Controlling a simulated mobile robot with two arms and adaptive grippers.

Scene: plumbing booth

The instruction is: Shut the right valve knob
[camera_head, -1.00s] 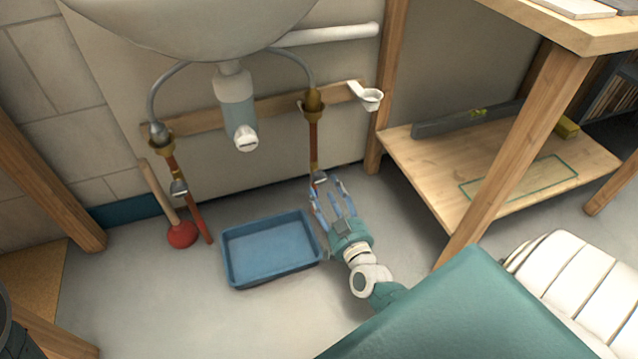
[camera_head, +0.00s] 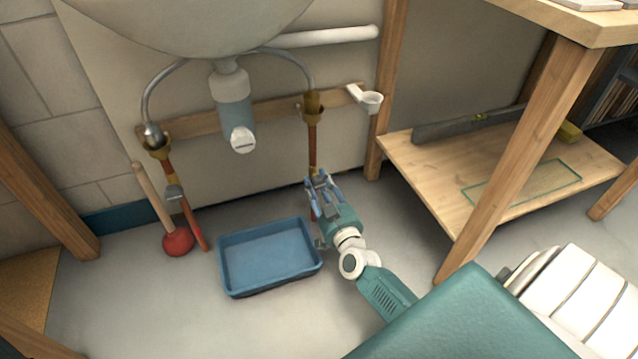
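The right valve knob is on the right copper pipe (camera_head: 312,146) under the sink; my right gripper (camera_head: 318,182) is at its height and covers most of it. The gripper's fingers are around or right beside the knob; I cannot tell whether they touch it or how far they are closed. My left gripper is not in view.
A blue tray (camera_head: 228,270) lies on the floor left of my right gripper. A red plunger (camera_head: 178,241) leans by the left pipe. A wooden shelf table (camera_head: 430,185) stands to the right. The sink (camera_head: 190,25) overhangs above, with its drain trap (camera_head: 236,115) hanging down.

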